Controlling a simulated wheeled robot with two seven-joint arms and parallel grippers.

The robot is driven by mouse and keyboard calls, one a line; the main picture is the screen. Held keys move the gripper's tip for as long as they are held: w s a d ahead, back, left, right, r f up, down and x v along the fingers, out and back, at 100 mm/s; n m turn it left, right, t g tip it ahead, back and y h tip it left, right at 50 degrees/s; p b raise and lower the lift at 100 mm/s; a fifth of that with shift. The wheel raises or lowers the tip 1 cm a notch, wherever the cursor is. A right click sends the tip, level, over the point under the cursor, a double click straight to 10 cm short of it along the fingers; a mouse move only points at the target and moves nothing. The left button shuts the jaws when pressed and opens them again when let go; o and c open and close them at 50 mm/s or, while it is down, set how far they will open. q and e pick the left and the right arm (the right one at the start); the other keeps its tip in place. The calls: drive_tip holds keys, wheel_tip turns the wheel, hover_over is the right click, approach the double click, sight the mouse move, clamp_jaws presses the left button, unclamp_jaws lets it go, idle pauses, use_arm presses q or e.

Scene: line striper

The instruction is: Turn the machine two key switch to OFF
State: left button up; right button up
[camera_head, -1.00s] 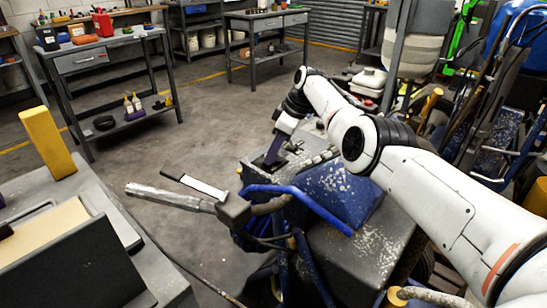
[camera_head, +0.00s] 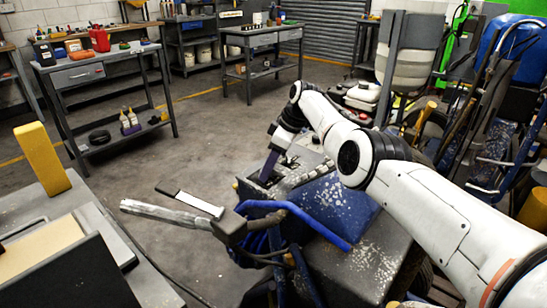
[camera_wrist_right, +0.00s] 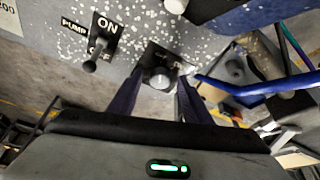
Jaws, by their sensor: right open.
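The line striper (camera_head: 340,205) is a blue and grey machine with white paint specks. My right gripper (camera_head: 268,168) is over its control panel, fingers pointing down. In the right wrist view, a round grey key switch (camera_wrist_right: 160,78) sits on a dark plate. The open purple fingers of my right gripper (camera_wrist_right: 158,88) are on either side of the switch, with gaps showing. I cannot read its position. My left gripper is not in view.
A bench with a yellow block (camera_head: 42,158) is at the lower left. Shelved workbenches (camera_head: 88,75) stand at the back. The floor between is mostly clear.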

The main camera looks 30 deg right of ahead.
drive_tip(key=shift+d+r+p, duration=0.1)
drive_tip(key=shift+r+p, duration=0.3)
drive_tip(key=shift+r, duration=0.1)
drive_tip(key=shift+p+v, duration=1.1)
drive_tip(key=shift+p, duration=0.05)
drive_tip(key=v, duration=0.7)
drive_tip(key=shift+s, duration=0.15)
